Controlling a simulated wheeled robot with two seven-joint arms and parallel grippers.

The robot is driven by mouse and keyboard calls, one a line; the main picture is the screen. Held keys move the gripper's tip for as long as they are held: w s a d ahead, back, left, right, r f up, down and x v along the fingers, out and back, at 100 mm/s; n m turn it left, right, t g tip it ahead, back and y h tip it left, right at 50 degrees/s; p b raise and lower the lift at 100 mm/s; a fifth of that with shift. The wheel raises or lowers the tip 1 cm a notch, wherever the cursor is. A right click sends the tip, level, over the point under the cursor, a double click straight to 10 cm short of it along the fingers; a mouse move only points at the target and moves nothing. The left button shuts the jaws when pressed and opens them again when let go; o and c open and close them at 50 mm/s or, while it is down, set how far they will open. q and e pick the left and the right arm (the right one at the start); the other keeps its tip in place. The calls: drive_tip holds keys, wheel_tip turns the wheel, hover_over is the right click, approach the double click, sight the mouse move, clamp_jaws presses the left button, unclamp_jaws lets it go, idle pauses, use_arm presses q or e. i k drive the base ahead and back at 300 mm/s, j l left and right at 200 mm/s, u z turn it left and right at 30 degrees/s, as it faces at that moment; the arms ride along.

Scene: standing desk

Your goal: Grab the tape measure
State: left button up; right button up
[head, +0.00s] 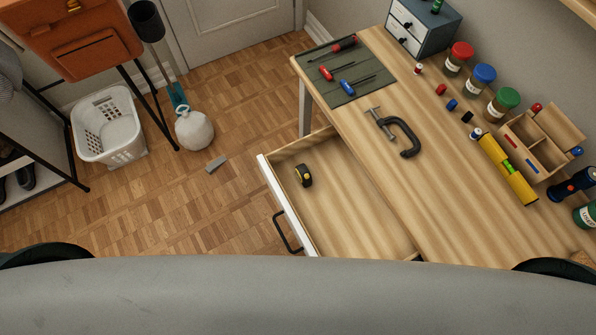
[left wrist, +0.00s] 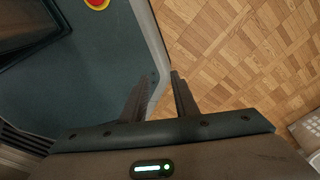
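The tape measure (head: 304,175), black with a yellow part, lies inside the open desk drawer (head: 352,205), toward the drawer's front left part in the head view. Nothing covers it. My left gripper (left wrist: 159,76) shows only in the left wrist view. Its two dark fingers stand apart with nothing between them, over the wood floor and beside my base. The tape measure is not in the left wrist view. My right gripper is in neither view.
The drawer's white front has a dark handle (head: 287,234). The desk top (head: 440,165) above it carries a green mat (head: 345,78) with screwdrivers, a clamp (head: 394,131), jars, a yellow level (head: 507,169) and a wooden organizer. A white basket (head: 108,125) and a bag stand on the floor.

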sight(303, 173)
drive_tip(key=k+j+z, duration=0.35)
drive_tip(key=k+z, duration=0.25)
drive_tip(key=z, duration=0.15)
